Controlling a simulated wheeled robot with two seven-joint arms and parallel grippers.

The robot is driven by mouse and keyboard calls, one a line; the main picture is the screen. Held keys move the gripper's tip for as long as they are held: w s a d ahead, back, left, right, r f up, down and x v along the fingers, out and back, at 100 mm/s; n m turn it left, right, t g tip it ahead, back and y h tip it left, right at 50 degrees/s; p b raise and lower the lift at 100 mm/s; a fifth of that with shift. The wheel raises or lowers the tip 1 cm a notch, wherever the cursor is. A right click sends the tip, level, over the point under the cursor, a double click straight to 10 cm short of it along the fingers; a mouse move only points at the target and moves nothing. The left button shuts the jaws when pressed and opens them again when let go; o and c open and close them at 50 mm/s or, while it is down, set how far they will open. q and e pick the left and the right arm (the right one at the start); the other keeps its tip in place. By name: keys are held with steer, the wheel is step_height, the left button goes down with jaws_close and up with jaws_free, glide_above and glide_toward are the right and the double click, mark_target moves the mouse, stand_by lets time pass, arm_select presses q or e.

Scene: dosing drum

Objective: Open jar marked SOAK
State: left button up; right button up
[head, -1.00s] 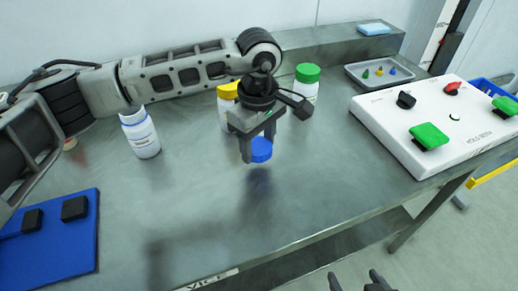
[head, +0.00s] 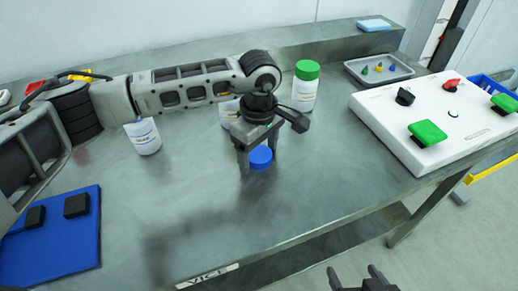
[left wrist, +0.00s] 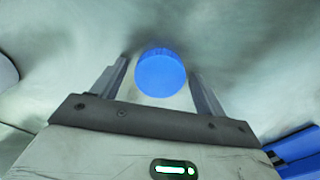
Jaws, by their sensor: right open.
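A blue lid (head: 260,157) sits low at the table top, apart from any jar. My left gripper (head: 259,168) points down around it, its fingers spread; the left wrist view shows the lid (left wrist: 161,73) between the fingertips with a gap on the left side. Another white jar (head: 229,113) is mostly hidden behind my left gripper. A green-lidded jar (head: 304,90) stands behind. I cannot read SOAK on any label. My right gripper (head: 362,278) is open and empty at the bottom edge.
A white control box (head: 385,120) with green and red controls stands at the right. Behind it is a grey tray (head: 355,75) with small coloured pieces. A blue mat (head: 50,250) with black blocks lies front left. The table's front middle is clear.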

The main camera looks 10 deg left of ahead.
mark_target(259, 154)
arm_select(q)
step_height(259, 154, up, 12)
steer(key=b, duration=0.1)
steer(key=shift+r+b, duration=0.15)
steer(key=shift+b, duration=0.15)
